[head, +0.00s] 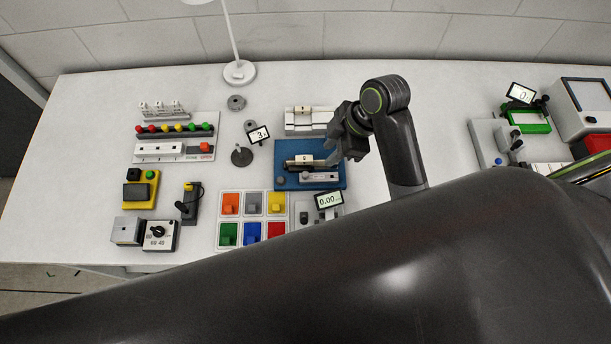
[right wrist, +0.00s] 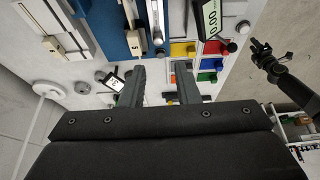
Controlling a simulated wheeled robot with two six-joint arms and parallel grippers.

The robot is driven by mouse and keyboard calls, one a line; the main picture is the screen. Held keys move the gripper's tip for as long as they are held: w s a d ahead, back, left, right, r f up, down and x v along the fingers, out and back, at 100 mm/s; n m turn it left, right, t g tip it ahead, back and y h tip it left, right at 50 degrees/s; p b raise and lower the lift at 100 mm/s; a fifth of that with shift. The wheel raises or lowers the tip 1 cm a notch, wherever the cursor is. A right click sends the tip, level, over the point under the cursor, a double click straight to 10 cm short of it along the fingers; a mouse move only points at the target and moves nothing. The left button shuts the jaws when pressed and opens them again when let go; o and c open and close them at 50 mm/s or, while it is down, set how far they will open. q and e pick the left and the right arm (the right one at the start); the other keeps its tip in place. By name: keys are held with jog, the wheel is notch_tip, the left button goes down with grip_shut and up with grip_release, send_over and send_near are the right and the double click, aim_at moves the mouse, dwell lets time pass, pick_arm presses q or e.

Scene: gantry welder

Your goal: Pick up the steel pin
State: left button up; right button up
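A blue fixture (head: 340,182) stands near the middle of the bench, with a pale block marked with a digit (head: 305,159) and a light bar (head: 320,177) on it. The blue fixture also shows in the right wrist view (right wrist: 110,25). I cannot clearly make out the steel pin in either view. My right gripper (head: 332,158) is over the right side of the blue fixture. In the right wrist view its two fingers (right wrist: 158,75) are apart with nothing seen between them. A dark gripper, apparently my left one (right wrist: 262,52), is far right there; its opening is unclear.
Colored bins (head: 253,218) and a small display reading 0.00 (head: 329,200) stand in front of the fixture. A white slotted block (head: 310,119) is behind it. A rack with colored knobs (head: 175,130) is left. Bare bench lies right of my right gripper.

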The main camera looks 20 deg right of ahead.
jog(key=p, duration=0.2)
send_near(306, 174)
jog(key=shift+x, duration=1.2)
jog(key=shift+f, duration=0.5)
jog(key=shift+w+a+f+p, duration=0.1)
jog(key=shift+a+f+p, duration=0.15)
jog(key=shift+f+p, duration=0.1)
jog(key=p+x, duration=0.1)
jog(key=x, duration=0.2)
jog(key=shift+a, duration=0.15)
pick_arm(q)
jog(key=shift+w+r, duration=0.2)
jog(key=shift+r, duration=0.65)
jog(key=shift+w+r, duration=0.15)
jog(key=shift+r, duration=0.65)
pick_arm(e)
jog(key=shift+w+a+f, duration=0.15)
jog(key=shift+a+f, duration=0.05)
jog(key=shift+f, duration=0.45)
grip_shut()
